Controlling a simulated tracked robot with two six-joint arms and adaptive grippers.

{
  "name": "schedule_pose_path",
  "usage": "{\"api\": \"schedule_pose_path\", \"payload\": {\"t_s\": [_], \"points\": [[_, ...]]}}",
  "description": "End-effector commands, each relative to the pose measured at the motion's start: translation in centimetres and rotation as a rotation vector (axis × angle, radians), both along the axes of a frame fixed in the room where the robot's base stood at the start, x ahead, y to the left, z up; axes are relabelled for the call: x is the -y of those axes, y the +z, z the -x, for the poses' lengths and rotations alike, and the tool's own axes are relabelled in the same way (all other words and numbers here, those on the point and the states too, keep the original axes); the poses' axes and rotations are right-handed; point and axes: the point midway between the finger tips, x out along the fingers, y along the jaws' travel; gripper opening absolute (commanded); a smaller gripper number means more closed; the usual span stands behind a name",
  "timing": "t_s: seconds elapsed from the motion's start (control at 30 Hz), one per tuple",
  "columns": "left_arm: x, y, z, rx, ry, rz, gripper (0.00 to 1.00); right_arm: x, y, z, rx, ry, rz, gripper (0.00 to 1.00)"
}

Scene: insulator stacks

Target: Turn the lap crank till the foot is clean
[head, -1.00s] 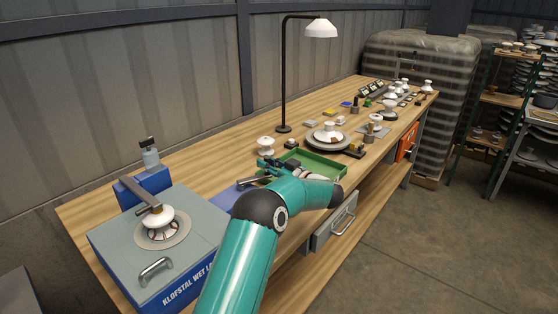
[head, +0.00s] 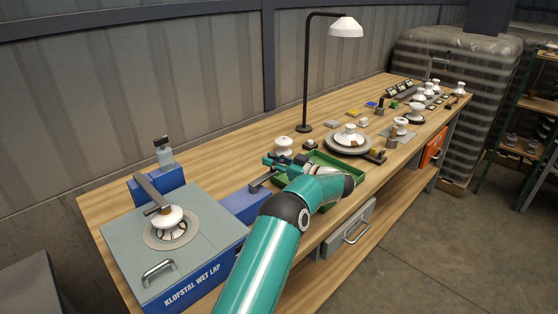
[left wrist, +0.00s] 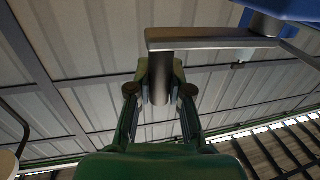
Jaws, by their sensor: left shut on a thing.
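The blue and grey wet lap (head: 190,285) stands at the near left of the bench. A white insulator (head: 168,217) sits on its round plate (head: 150,241) under a grey arm (head: 152,190). Dark marks show around the insulator's lower part; its underside is hidden. A crank (head: 262,182) comes out of the blue housing (head: 245,204) on the lap's right. My left gripper (head: 277,163) is at the crank's end. In the left wrist view, the gripper (left wrist: 160,90) is shut around the grey crank handle (left wrist: 159,82), below the crank arm (left wrist: 215,38). My right gripper is not in view.
A green tray (head: 335,160) lies just behind and right of my left gripper. A white insulator (head: 284,145) and a black lamp (head: 307,80) stand beyond. A turntable with an insulator (head: 349,140) is farther along. A bottle (head: 164,150) stands behind the lap.

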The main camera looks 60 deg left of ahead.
Motion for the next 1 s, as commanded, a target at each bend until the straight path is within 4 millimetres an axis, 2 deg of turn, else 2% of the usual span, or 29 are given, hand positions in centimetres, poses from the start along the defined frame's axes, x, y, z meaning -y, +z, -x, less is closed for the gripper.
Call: {"api": "schedule_pose_path", "payload": {"t_s": [0.03,0.33,0.37,0.5,0.83,1.0], "points": [[0.2,-0.5,0.5,-0.008,0.03,0.007,0.0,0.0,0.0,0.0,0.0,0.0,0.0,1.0],[1.3,-0.7,-1.2,-0.009,0.005,0.011,0.0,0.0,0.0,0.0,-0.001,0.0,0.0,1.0],[1.3,-0.7,-1.3,-0.009,0.005,0.011,0.22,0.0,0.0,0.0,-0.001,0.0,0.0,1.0],[1.4,-0.6,-1.5,-0.008,-0.001,0.01,0.45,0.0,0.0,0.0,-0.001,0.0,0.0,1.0],[1.6,-0.5,-1.8,-0.006,-0.007,0.007,0.45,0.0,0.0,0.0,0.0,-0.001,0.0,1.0],[2.9,-0.5,-2.4,-0.005,-0.01,0.008,0.45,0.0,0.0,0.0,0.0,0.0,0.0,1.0]]}}
